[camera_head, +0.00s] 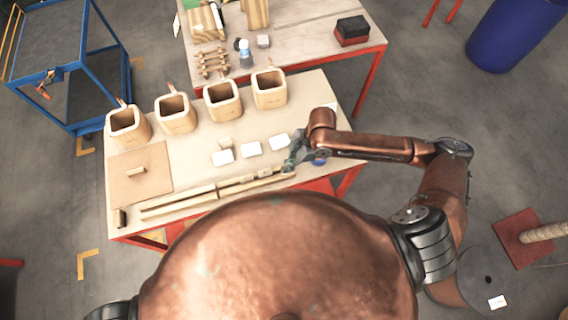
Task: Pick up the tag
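Three small white pieces that look like tags lie in a slanted row on the near worktable: the left one (223,158), the middle one (251,149) and the right one (279,141). I cannot tell which is the tag meant. My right gripper (290,163) is low over the table, just below and right of the right white piece, at the right end of some wooden strips. Its fingers are small and dark here, so I cannot tell whether they are open or hold anything. My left gripper is out of view.
Several wooden coil boxes, one of them here (223,99), stand along the back of the near table (200,142). Long wooden strips (180,201) lie at its front edge, and a brown board (140,173) at its left. A second table (310,40) stands behind.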

